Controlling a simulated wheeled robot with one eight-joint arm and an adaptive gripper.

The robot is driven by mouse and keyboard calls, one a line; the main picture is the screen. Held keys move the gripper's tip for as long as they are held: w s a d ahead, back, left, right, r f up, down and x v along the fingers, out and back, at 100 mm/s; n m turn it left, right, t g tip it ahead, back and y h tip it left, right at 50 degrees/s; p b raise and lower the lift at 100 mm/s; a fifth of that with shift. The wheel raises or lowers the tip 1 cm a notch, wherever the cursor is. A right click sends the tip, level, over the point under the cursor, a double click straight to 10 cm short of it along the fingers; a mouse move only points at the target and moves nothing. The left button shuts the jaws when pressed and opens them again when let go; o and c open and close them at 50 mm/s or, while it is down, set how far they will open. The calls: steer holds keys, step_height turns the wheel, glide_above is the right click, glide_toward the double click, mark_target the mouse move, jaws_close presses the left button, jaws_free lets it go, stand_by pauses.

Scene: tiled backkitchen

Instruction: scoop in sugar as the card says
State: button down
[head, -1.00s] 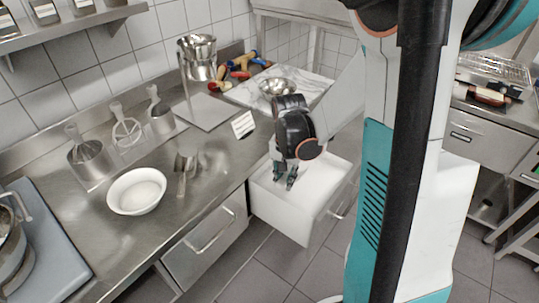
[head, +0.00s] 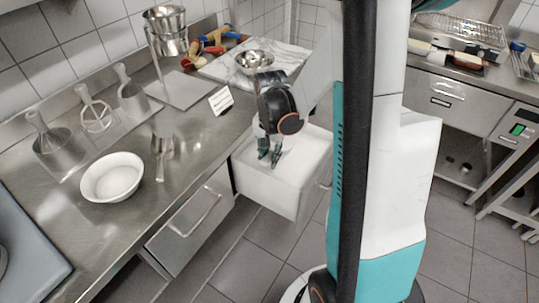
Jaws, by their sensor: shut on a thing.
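My gripper (head: 270,155) points down into an open white bin (head: 262,186) pulled out from under the counter. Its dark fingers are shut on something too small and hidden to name. The bin's contents look plain white, and I cannot tell their level. A small white card (head: 221,100) with dark lines stands on the counter, its writing too small to read. A white bowl (head: 112,178) with pale inside sits at the counter's front left. A small metal utensil (head: 162,146), perhaps a scoop, lies right of the bowl.
The counter between bowl and card is mostly clear.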

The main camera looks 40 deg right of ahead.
steer(key=shift+w+d+f+b, duration=0.15)
steer(key=shift+f+b, duration=0.6)
steer(key=shift+f, duration=0.4)
steer(key=shift+d+f+b, duration=0.1)
steer(key=shift+f+b, duration=0.65)
steer(key=shift+f, duration=0.35)
steer(key=shift+w+d+f+b, duration=0.1)
steer(key=shift+d+f+b, duration=0.05)
steer(key=shift+f+b, duration=0.3)
steer(key=shift+w+d+f+b, duration=0.1)
steer(key=shift+d+f+b, duration=0.05)
steer(key=shift+f+b, duration=0.25)
steer(key=shift+f, duration=0.4)
steer(key=shift+w+d+r, duration=0.1)
steer(key=shift+d, duration=0.05)
steer(key=shift+w+d, duration=0.25)
steer(key=shift+d, duration=0.15)
steer(key=shift+d, duration=0.1)
steer(key=shift+w+d+b, duration=0.25)
steer(key=shift+d+b, duration=0.1)
steer(key=shift+b, duration=0.1)
